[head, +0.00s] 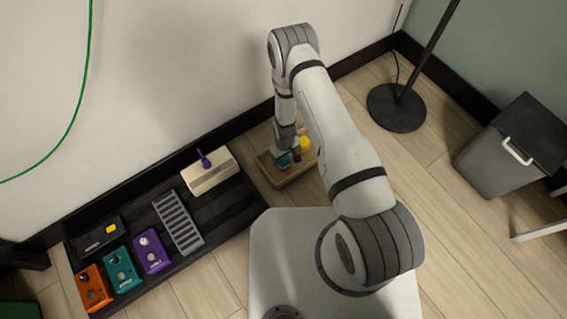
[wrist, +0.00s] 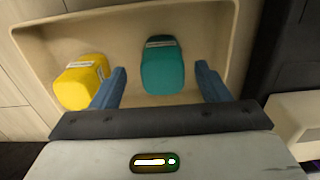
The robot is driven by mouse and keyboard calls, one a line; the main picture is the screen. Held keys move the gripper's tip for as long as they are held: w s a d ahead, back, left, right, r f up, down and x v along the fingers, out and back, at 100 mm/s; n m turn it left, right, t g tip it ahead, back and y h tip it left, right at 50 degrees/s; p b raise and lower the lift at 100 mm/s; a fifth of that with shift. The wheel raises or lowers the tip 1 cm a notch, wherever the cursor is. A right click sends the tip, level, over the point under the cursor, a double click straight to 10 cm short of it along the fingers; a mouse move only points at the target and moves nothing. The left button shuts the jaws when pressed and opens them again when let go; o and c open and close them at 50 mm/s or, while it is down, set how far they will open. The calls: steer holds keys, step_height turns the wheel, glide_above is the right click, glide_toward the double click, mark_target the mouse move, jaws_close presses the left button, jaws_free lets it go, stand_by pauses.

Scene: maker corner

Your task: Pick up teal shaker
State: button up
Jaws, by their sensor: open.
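The teal shaker (wrist: 163,66) lies in a beige tray (wrist: 120,24), with a pale label near its far end in the wrist view. In the head view the teal shaker (head: 284,161) shows only partly beside my gripper. My gripper (wrist: 163,80) is open over the tray, with its two blue fingers on either side of the teal shaker, apart from it. A gap shows between the shaker and each finger. The head view shows my gripper (head: 287,158) pointing down into the tray (head: 267,176), its fingertips mostly hidden.
A yellow shaker (wrist: 82,82) lies in the same tray, just left of my left finger in the wrist view. A black pedal board (head: 232,201) with several pedals stands left of the tray. A lamp base (head: 396,108) and grey bin (head: 508,150) stand at the right.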

step_height(320, 180, down, 5)
steer(key=b, duration=0.2)
steer(key=shift+a+f+b, duration=0.1)
steer(key=shift+a+b, duration=0.05)
steer(key=shift+b, duration=0.15)
steer(key=shift+c, duration=0.3)
